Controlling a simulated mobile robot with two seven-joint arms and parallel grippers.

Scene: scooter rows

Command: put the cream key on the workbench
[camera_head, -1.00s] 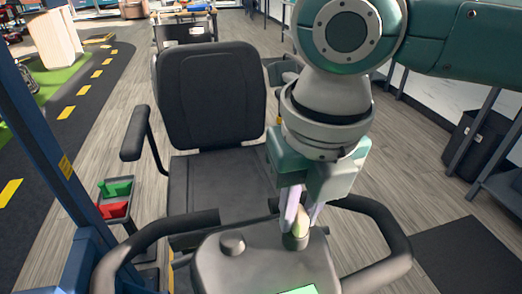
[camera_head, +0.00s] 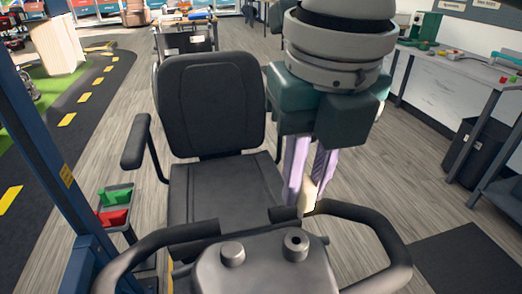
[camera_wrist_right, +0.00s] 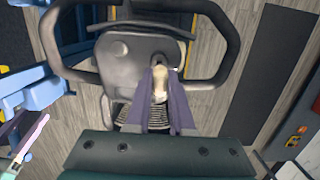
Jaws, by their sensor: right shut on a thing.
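The cream key (camera_head: 308,196) is between the lilac fingers of my right gripper (camera_head: 307,194), which is shut on it. The key also shows pale between the fingertips in the right wrist view (camera_wrist_right: 160,86). It is raised just behind the scooter's grey console (camera_head: 265,265), by the socket hole (camera_head: 295,240), and is apart from it. A workbench (camera_head: 440,66) with a pale top stands at the right. What looks like my left gripper (camera_wrist_right: 32,138) shows at the lower left of the wrist view; its jaw gap is unclear.
The scooter's black seat (camera_head: 225,185) and looped handlebar (camera_head: 385,235) surround the console. A blue post (camera_head: 45,150) with red and green bins (camera_head: 114,205) stands at the left. A dark bin (camera_head: 475,150) is by the workbench.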

